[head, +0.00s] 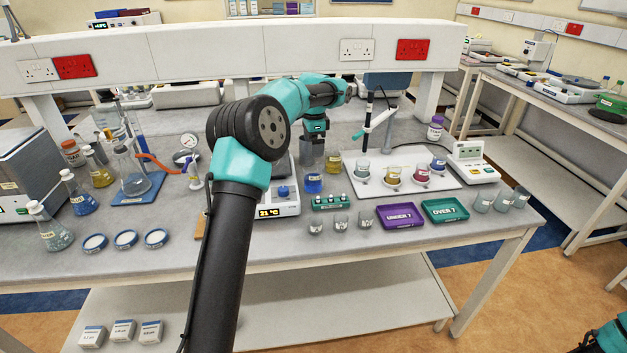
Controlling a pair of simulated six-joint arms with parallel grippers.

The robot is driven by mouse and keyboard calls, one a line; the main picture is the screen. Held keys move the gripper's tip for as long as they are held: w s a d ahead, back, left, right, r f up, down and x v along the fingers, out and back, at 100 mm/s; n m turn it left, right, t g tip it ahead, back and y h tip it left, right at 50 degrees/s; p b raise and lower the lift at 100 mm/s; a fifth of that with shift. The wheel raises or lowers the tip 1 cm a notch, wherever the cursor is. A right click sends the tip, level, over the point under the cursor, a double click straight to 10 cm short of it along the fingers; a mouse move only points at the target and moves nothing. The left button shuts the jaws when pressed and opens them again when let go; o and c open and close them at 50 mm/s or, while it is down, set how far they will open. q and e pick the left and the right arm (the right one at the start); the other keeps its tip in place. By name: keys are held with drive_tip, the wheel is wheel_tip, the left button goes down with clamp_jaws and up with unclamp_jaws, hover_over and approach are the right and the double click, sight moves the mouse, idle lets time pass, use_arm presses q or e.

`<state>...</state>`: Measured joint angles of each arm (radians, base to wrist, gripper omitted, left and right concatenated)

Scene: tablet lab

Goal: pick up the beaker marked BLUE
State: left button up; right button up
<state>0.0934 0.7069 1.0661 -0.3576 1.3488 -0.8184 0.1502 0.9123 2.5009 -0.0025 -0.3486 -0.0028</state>
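Several beakers with coloured contents stand on the bench, with labels too small to read. One with blue liquid (314,184) stands in front of a yellow one (333,163), right of the balance. Another with bluish-purple contents (438,165) stands at the right on the white board, near a red one (422,176), a yellow one (393,176) and a pale one (362,170). My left gripper (314,139) points down above and behind the blue-liquid beaker, apart from it; its fingers are too small to tell open or shut.
A balance (280,209) stands left of the blue-liquid beaker. A small green rack (331,203), empty beakers (340,222), a purple tray (400,217) and a green tray (445,211) lie in front. A stand with a probe (387,128) rises behind the white board (447,183).

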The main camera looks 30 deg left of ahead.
use_arm(q)
hover_over(314, 177)
drive_tip(key=w+a, duration=0.2)
drive_tip(key=w, duration=0.1)
wheel_tip(314, 177, down, 6)
drive_tip(key=shift+f, duration=2.6)
drive_tip(key=c, duration=1.1)
